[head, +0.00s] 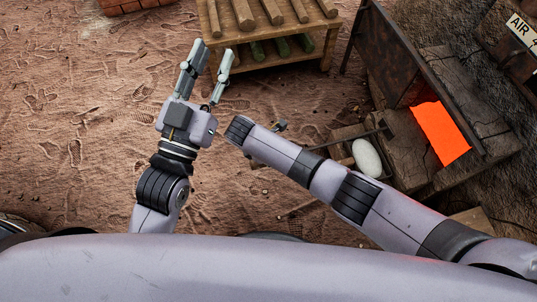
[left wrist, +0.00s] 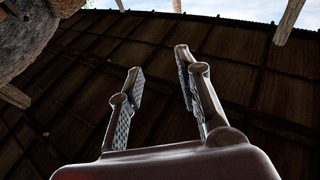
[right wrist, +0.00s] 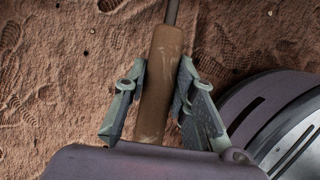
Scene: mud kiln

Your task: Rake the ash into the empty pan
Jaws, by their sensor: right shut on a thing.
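My right gripper (right wrist: 158,88) is shut on the brown wooden handle (right wrist: 158,80) of a tool, with a thin dark metal rod running on from it. In the head view my right arm hides most of this gripper. A thin dark rod (head: 358,137) shows beyond the arm, reaching right to the kiln's front. My left gripper (head: 213,52) is open and empty over bare ground; its spread fingers also show in the left wrist view (left wrist: 160,75). The kiln mouth (head: 440,132) glows orange. I cannot make out ash, and the pan is not clearly visible.
A pale rounded object (head: 367,158) sits by a dark box-like shape beside the kiln. A wooden rack (head: 270,42) with logs stands at the back. Bricks (head: 130,4) lie at top left. The sandy ground on the left is clear.

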